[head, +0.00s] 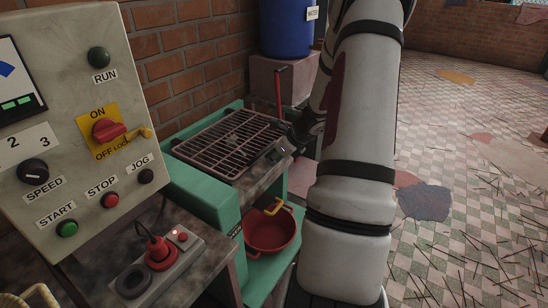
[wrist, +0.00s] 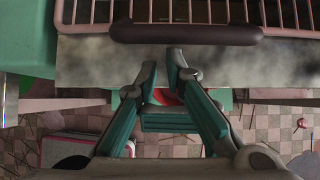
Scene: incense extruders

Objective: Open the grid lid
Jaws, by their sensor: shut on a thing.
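The grid lid (head: 232,137), a dark barred grille, lies about flat over the top of the green machine (head: 205,190). In the wrist view its pinkish bars (wrist: 215,10) cross the top, with a dark rounded handle (wrist: 185,33) along the near edge. My gripper (head: 285,142) is at the lid's right edge, partly hidden by my arm. In the wrist view the fingertips (wrist: 163,66) are close together at the handle's lower side.
A control panel (head: 75,120) with buttons and knobs stands at left. A red pot (head: 270,232) sits low beside the machine. A blue barrel (head: 287,28) stands behind on a block. The tiled floor (head: 465,190) at right is open, with scattered sticks.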

